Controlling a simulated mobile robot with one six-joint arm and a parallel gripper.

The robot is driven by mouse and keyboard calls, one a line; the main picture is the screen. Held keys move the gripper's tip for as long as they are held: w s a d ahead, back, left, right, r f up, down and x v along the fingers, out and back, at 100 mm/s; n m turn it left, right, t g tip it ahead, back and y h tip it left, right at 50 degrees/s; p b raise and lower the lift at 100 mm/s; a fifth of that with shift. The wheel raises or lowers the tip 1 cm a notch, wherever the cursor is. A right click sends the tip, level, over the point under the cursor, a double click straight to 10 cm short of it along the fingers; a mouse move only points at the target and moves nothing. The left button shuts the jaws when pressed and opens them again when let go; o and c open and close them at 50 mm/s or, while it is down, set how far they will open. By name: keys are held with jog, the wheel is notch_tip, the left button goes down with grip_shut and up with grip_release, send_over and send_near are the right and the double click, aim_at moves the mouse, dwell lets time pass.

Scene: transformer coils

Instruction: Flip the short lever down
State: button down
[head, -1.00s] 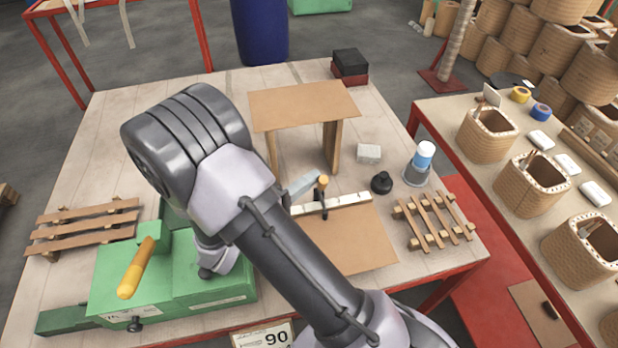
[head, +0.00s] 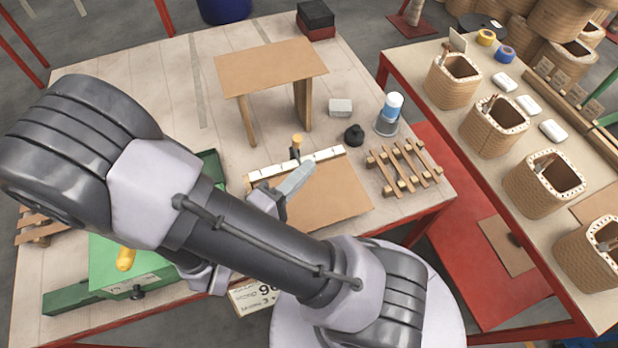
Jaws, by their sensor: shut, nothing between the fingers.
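A short lever (head: 296,145) with an orange knob and dark shaft stands up at the white strip on the far edge of a brown board (head: 332,198). A longer yellow-orange handle (head: 125,259) shows on the green machine (head: 110,275) at the lower left, partly hidden by my arm. My gripper (head: 306,170) shows as a pale grey, narrow, shut end beyond my arm. It is over the board, just below and right of the short lever in the picture. I see a small gap between them, but cannot tell its depth. Nothing shows in the gripper.
A brown stand (head: 270,68) rises behind the lever. A grey block (head: 341,107), a black knob-like piece (head: 354,135), a blue-and-white bottle (head: 390,112) and a wooden pallet (head: 404,168) are to the right. A side table (head: 420,62) holds several coils.

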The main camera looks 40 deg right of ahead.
jog(key=shift+s+a+r, duration=0.1)
jog(key=shift+s+a, duration=0.1)
jog(key=shift+s, duration=0.6)
jog(key=shift+s+a+r, duration=0.1)
jog(key=shift+s+a, duration=0.05)
jog(key=shift+s, duration=0.6)
jog(key=s+a+r+m+g+y, duration=0.1)
jog(key=s+a+m+g+y, duration=0.1)
jog(key=s+m+g+y, duration=0.75)
jog(key=w+a+r+n+t+y, duration=0.2)
jog(key=w+a+r+t+y, duration=0.6)
jog(key=r+t+y, duration=0.2)
notch_tip(320, 180, up, 2)
jog(key=shift+w+r, duration=0.25)
jog(key=shift+w, duration=0.1)
jog(key=shift+a, duration=0.1)
